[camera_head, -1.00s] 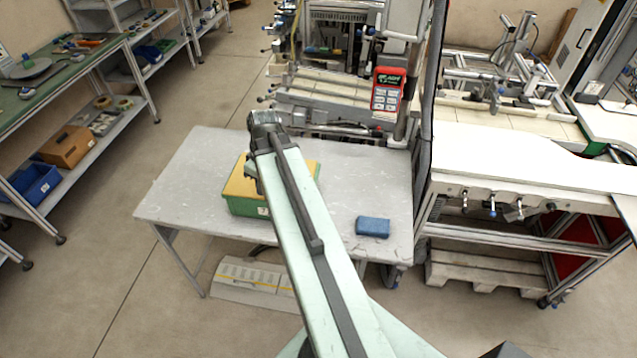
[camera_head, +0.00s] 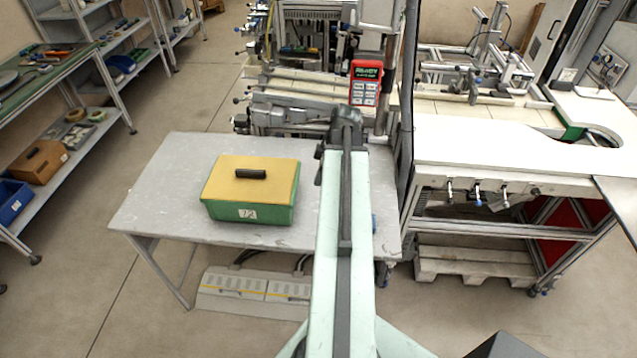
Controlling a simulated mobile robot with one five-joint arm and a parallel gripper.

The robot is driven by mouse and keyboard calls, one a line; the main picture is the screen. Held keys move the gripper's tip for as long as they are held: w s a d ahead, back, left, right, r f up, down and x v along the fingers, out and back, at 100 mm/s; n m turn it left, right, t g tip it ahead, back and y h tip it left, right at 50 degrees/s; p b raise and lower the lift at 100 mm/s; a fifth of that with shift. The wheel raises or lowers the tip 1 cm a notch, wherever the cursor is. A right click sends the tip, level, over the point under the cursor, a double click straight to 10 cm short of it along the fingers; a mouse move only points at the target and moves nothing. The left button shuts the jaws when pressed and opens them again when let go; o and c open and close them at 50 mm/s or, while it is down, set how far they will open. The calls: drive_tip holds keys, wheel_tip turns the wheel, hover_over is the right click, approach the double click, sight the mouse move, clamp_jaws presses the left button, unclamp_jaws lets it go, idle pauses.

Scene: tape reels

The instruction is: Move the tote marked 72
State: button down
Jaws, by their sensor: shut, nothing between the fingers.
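The tote (camera_head: 225,212) is a green box with a yellow lid and a dark handle. It sits on the grey table, left of my arm. A white label on its front carries a number that looks like 72, though it is small. My arm reaches forward over the table to the right of the tote, with clear space between them. A small dark part shows at the arm's left edge near its far end. My gripper's fingers cannot be made out; the arm hides that area. The tote stands upright and nothing holds it.
The grey table (camera_head: 160,205) has bare room left of the tote. A blue block (camera_head: 374,224) is mostly hidden behind my arm. A machine with a red panel (camera_head: 365,84) stands behind the table. A white bench (camera_head: 480,145) is at right, shelves (camera_head: 75,150) at left.

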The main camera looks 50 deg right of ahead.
drive_tip(key=w+a+f+b, duration=0.2)
drive_tip(key=w+a+f, duration=0.1)
drive_tip(key=w+f, duration=0.1)
drive_tip(key=shift+w, duration=0.25)
drive_tip(key=shift+d, duration=0.1)
